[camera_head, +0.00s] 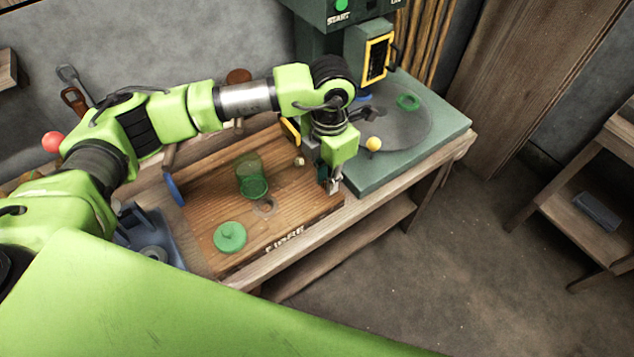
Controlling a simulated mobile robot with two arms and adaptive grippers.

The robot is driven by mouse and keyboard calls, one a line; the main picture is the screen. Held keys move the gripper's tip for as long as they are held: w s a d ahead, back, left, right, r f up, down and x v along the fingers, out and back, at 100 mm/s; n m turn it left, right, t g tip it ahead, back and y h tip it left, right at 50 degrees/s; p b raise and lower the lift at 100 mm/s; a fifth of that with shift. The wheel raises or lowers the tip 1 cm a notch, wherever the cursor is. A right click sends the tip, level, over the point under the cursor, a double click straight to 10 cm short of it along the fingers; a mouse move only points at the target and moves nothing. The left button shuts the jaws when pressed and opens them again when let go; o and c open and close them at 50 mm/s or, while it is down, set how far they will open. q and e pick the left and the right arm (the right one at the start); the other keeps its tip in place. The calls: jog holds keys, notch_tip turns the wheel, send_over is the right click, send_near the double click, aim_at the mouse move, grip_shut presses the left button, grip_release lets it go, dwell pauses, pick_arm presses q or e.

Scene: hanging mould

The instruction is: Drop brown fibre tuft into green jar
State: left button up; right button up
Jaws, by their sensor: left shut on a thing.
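The green jar (250,172) is see-through and stands open on the wooden board left of my left gripper. Its apparent lid, a green disc with a knob (230,237), lies apart on the board, nearer to me. My left gripper (334,186) points down over the board's right end, beside the green machine base and clear of the jar. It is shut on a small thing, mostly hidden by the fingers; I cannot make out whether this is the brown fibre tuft. A small tan lump (299,162) sits right of the jar. My right gripper is out of view.
The wooden board (205,205) has a lettered front edge and a round mark near the jar. A green machine (405,130) with a grey disc, a yellow ball (374,144) and a green ring (408,102) stands right. A blue-grey fixture (145,232) stands left.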

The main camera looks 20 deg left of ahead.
pick_arm(q)
jog(key=s+d+r+b, duration=0.2)
jog(key=s+d+r, duration=0.2)
jog(key=s+d, duration=0.2)
jog(key=shift+d+r, duration=0.4)
jog(key=shift+d, duration=0.45)
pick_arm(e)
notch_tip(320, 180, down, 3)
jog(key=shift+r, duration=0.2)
